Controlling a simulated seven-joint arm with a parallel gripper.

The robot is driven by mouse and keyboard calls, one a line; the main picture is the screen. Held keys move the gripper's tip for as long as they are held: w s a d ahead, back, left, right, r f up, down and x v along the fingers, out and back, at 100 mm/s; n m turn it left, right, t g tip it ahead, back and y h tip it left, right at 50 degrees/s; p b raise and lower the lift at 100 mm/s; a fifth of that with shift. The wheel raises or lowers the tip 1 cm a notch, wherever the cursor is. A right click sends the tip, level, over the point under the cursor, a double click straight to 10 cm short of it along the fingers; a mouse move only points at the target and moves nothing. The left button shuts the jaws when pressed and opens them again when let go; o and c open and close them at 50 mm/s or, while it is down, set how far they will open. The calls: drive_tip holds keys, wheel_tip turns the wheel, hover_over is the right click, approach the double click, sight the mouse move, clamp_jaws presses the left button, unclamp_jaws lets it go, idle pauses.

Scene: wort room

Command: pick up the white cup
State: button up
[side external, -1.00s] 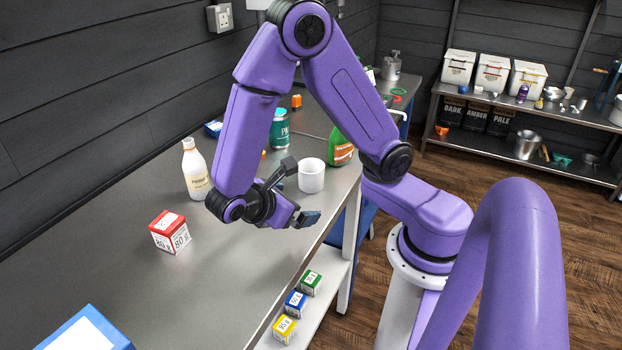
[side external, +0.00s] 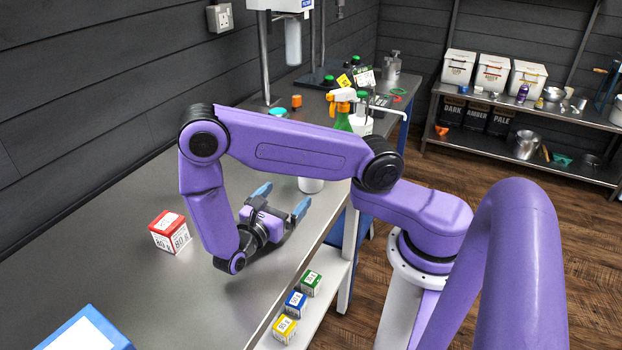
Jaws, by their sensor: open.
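The white cup (side external: 311,185) stands on the grey metal worktop (side external: 180,290), near its right edge. My arm hides its upper part, and only the lower wall shows. My gripper (side external: 282,199) is open and empty. Its two blue-tipped fingers are spread and point toward the back of the worktop. The gripper is nearer the camera than the cup and a little to its left. The right fingertip appears close to the cup, but I cannot tell the exact gap.
A red and white box (side external: 170,232) stands left of my arm. A spray bottle with an orange trigger (side external: 341,101) and other bottles stand behind my arm. Small boxes (side external: 296,303) sit on the lower shelf. The front worktop is mostly clear.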

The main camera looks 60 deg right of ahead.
drive_tip(key=d, duration=0.8)
drive_tip(key=shift+s+d, duration=0.1)
drive_tip(key=shift+d, duration=0.1)
drive_tip(key=shift+s+d+r, duration=0.1)
drive_tip(key=shift+d+r, duration=0.05)
drive_tip(key=shift+d, duration=1.15)
drive_tip(key=shift+s+d+r, duration=0.1)
drive_tip(key=shift+d, duration=1.2)
drive_tip(key=shift+c, duration=0.3)
drive_tip(key=c, duration=1)
